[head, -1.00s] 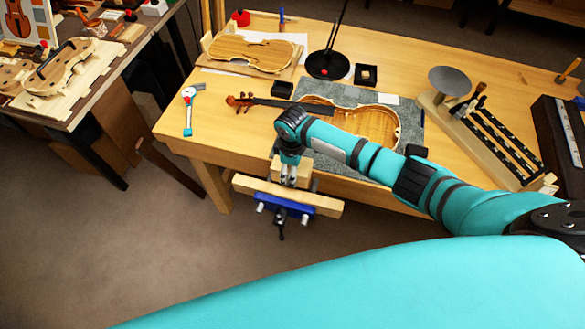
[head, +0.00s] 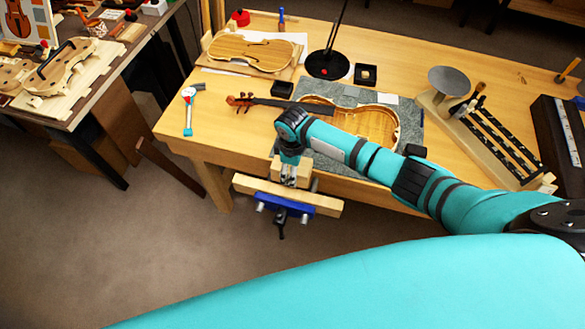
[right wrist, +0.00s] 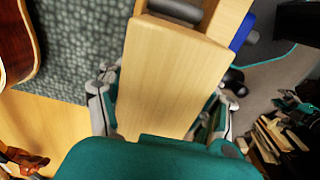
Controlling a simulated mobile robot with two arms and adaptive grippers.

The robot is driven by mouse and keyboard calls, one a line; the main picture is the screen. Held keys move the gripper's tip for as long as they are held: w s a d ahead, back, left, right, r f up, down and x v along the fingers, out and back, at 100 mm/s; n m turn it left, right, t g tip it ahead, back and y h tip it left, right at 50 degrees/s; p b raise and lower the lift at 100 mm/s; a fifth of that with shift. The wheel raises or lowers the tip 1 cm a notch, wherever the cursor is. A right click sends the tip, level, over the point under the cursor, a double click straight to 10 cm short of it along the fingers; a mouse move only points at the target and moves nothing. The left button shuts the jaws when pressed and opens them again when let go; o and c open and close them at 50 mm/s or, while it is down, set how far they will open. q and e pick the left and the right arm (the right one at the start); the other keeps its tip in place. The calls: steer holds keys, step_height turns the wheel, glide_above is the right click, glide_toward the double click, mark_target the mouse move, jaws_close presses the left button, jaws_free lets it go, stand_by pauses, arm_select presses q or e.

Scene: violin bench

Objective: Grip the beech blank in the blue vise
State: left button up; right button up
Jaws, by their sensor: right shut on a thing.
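The beech blank (right wrist: 165,75) is a pale wooden block between the fingers of my right gripper, which is shut on it in the right wrist view. In the head view my right gripper (head: 289,176) points down over the vise at the bench's front edge, partly hiding the blank (head: 304,170). The blue vise (head: 297,208) has a long wooden jaw facing (head: 322,203) and a dark handle below. The blank is at the vise, on the bench side of that facing; I cannot tell whether the jaws touch it. My left gripper is not in view.
A violin body (head: 372,125) lies on a grey mat (head: 408,140) behind my right arm. A hammer (head: 189,108) lies to the left. A lamp base (head: 327,64) and a tool rack (head: 500,150) stand farther back and right. Open floor lies before the bench.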

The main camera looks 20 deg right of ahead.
steer(key=shift+r, duration=0.1)
steer(key=shift+f+b, duration=0.45)
steer(key=shift+f, duration=0.55)
stand_by(0.3)
steer(key=o, duration=1.6)
steer(key=shift+r, duration=0.15)
